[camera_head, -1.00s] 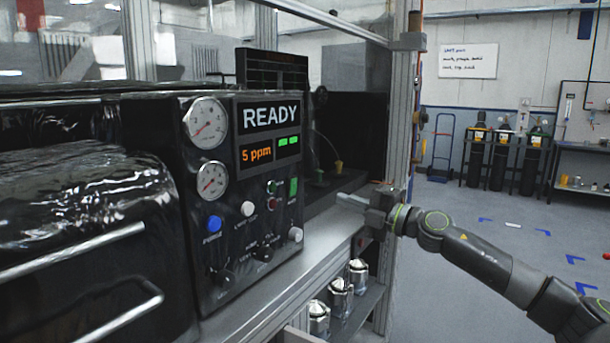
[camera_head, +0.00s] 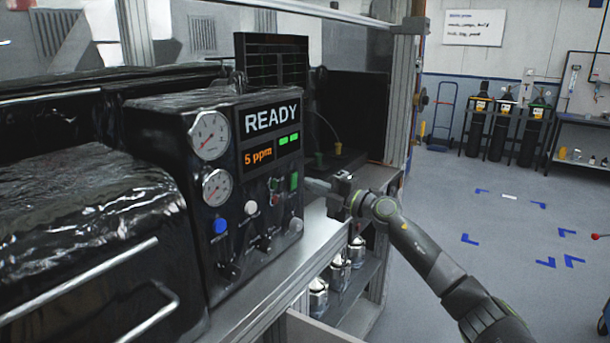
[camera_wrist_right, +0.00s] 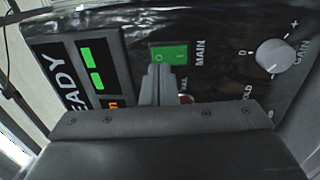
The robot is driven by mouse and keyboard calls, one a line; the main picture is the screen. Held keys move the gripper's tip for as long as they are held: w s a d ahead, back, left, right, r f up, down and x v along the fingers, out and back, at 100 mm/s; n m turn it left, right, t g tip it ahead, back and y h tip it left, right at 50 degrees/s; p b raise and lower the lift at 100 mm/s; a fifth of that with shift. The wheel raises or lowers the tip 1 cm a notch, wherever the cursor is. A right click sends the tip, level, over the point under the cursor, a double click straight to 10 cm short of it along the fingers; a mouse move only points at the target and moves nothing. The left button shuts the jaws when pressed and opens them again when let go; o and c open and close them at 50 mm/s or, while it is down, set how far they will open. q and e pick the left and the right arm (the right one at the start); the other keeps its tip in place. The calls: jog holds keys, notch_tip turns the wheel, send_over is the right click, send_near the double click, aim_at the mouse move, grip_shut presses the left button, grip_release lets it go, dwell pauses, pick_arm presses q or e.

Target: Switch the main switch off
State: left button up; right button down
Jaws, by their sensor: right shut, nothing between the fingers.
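The main switch (camera_head: 294,181) is a green rocker at the right edge of the black control panel (camera_head: 243,194). In the right wrist view the switch (camera_wrist_right: 173,55) has an O at its left end, an I at its right end, and the label MAIN beside it. My right gripper (camera_head: 311,185) is shut and empty, just right of the switch. In the wrist view its fingertips (camera_wrist_right: 158,70) overlap the lower edge of the switch near the O end. I cannot tell whether they touch. My left gripper is not in view.
The panel carries a READY display (camera_head: 271,116), two gauges, and several knobs and buttons. In the wrist view a GAIN knob (camera_wrist_right: 272,54) is to the right. A metal ledge (camera_head: 300,250) runs below. A frame post (camera_head: 398,105) stands behind. Floor at right is open.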

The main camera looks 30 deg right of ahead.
aim_at(295, 177)
jog(key=shift+x, duration=1.4)
jog(key=shift+r+p, duration=0.15)
jog(key=shift+p, duration=0.3)
jog(key=p, duration=0.3)
jog(key=shift+w+a+r+g, duration=0.1)
jog(key=shift+w+r+g, duration=0.05)
jog(key=shift+r+g, duration=0.2)
jog(key=shift+f+b, duration=0.35)
